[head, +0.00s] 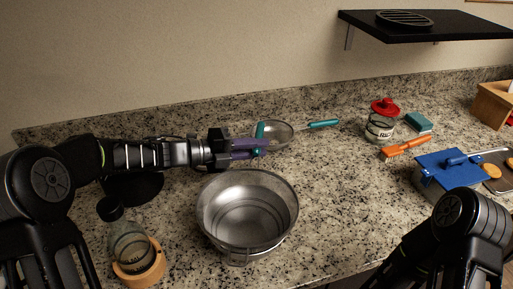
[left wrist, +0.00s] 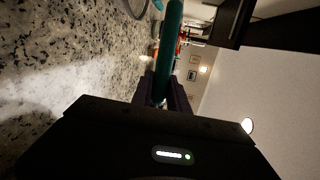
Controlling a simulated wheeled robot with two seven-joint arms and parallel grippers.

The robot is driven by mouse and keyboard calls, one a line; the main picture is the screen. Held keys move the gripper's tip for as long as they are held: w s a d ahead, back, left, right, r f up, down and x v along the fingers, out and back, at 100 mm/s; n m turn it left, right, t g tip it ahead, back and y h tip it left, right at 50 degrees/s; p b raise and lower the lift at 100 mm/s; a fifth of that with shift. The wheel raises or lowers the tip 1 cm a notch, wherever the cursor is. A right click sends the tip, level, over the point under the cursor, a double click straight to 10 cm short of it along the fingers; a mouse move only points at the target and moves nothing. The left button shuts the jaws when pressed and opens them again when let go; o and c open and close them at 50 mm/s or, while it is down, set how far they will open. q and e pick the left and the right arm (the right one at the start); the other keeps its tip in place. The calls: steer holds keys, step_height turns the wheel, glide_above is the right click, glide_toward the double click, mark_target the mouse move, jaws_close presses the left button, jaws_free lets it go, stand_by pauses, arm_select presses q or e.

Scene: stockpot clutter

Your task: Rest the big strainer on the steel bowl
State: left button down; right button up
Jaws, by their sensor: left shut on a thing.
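The big strainer (head: 284,191), a wide grey mesh basket, is directly over the steel bowl (head: 238,259), which shows through the mesh and below its front rim. I cannot tell whether they touch. My left gripper (head: 262,147) comes in from the left, beyond the bowl, and is shut on the strainer's teal handle. The handle also shows in the left wrist view (left wrist: 171,45), running up from between the fingers. The strainer's basket is out of that view. My right gripper is not in view; only part of my right arm shows.
A smaller strainer (head: 274,134) with a teal handle lies behind the gripper. A jar (head: 379,128) with a red lid, a teal sponge (head: 419,122), an orange brush (head: 404,148) and a blue-lidded pot (head: 448,170) stand right. A glass jar (head: 128,243) is front left.

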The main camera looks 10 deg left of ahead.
arm_select(q)
steer(key=shift+f+b, duration=1.15)
steer(key=shift+f, duration=0.55)
steer(key=c, duration=1.1)
jaws_free()
steer(key=shift+a, duration=0.1)
steer(key=b+v, duration=0.1)
steer(key=v, duration=0.6)
steer(key=shift+a, duration=0.3)
steer(key=shift+s+r, duration=0.15)
